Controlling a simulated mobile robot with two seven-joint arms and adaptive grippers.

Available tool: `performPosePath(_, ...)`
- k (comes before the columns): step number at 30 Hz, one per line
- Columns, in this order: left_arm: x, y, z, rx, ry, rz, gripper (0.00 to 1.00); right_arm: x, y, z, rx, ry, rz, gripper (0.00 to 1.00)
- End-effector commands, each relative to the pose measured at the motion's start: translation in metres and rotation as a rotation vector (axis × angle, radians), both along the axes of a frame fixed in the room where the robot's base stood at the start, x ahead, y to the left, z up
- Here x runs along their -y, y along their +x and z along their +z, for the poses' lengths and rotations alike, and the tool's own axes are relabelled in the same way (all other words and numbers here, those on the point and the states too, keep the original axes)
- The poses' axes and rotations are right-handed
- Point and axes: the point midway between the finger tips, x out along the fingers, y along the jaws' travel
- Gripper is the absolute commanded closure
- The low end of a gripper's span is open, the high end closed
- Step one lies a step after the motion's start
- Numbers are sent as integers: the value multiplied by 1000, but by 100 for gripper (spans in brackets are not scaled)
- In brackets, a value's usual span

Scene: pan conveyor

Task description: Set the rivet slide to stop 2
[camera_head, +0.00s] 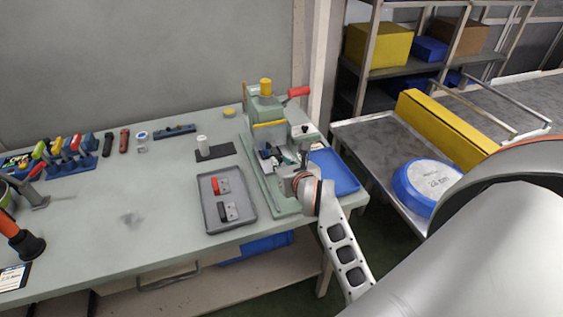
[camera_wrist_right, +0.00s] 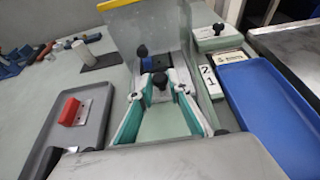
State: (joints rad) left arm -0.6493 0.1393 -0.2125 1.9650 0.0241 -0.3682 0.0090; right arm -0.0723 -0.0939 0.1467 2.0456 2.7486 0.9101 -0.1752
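A green press (camera_head: 268,112) with a yellow cap and a red-handled lever stands near the table's right end. In the right wrist view, white labels 2 (camera_wrist_right: 205,73) and 1 (camera_wrist_right: 209,87) sit along its right side. Beyond them is a pale green block with a black knob (camera_wrist_right: 218,29); it looks nearest stop 2, but I cannot tell whether it is the rivet slide. My right gripper (camera_head: 283,157) is over the press bed. Its teal-and-white fingers (camera_wrist_right: 161,90) are apart, with a black knob (camera_wrist_right: 160,80) showing between them; contact is unclear. My left gripper is out of view.
A grey tray (camera_wrist_right: 68,142) with red and black-handled parts lies left of the press. A blue tray (camera_wrist_right: 268,105) lies close on its right. A clear plate (camera_wrist_right: 150,30) stands upright behind the fingers. The conveyor (camera_head: 375,145) with a blue-rimmed pan is farther right.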

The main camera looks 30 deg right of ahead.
Motion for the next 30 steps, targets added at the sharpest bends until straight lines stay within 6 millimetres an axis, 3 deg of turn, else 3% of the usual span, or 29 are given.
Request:
performPosePath(5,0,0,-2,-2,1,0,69,0,1,0,0,-1,0,100)
performPosePath(15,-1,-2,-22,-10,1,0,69,8,33,-1,1,-1,1,100)
performPosePath(22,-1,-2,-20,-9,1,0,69,8,34,1,2,-1,0,100)
performPosePath(23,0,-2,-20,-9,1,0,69,8,34,1,2,-1,0,80)
performPosePath(24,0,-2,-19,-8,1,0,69,8,34,1,2,-1,0,70)
performPosePath(30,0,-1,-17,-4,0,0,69,8,33,0,1,-1,0,67)
